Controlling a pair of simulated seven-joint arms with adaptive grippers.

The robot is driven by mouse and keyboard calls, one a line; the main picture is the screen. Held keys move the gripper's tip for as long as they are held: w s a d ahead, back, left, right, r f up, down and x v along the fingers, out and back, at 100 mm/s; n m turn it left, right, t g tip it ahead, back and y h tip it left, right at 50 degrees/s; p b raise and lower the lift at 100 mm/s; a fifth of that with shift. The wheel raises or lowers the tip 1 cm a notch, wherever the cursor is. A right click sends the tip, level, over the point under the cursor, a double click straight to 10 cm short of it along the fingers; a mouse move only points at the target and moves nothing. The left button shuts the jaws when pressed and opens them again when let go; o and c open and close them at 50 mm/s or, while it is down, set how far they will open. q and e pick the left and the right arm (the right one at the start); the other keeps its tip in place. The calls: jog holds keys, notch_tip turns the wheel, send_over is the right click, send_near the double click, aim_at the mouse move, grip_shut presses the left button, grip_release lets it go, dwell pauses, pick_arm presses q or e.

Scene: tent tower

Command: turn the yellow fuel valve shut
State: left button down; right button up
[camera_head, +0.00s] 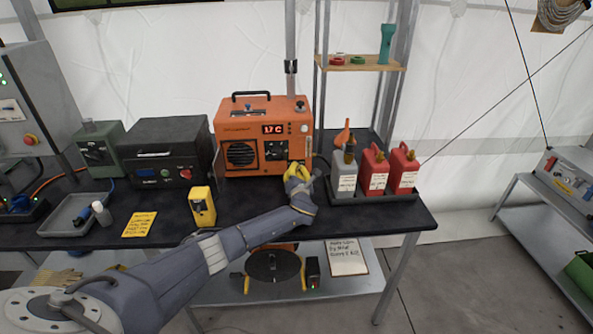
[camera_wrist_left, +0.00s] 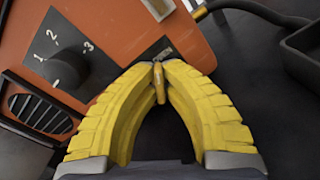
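The orange heater (camera_head: 238,120) stands on the dark bench, with a lit display reading about 17 C. My left gripper (camera_head: 298,172) is at its lower right front corner. In the left wrist view the yellow fingers of my left gripper (camera_wrist_left: 158,72) converge at their tips on the small yellow fuel valve (camera_wrist_left: 160,88). The valve's narrow lever sits between the fingertips and points down toward the palm. The fingers hide the valve in the head view. My right gripper is in neither view.
A black numbered knob (camera_wrist_left: 68,71) is left of the fingers on the orange panel. A black tray (camera_head: 372,197) with a grey can (camera_head: 345,174) and red cans (camera_head: 374,172) stands close on the right. A yellow meter (camera_head: 202,207) stands left of my forearm.

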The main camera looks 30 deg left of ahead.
pick_arm(q)
jog(key=n, duration=0.4)
jog(key=shift+n, duration=0.3)
jog(key=n, duration=0.3)
jog(key=shift+n, duration=0.4)
jog(key=n, duration=0.3)
jog(key=shift+a+n, duration=0.1)
jog(key=shift+n, duration=1.9)
jog(key=c, duration=1.5)
grip_release()
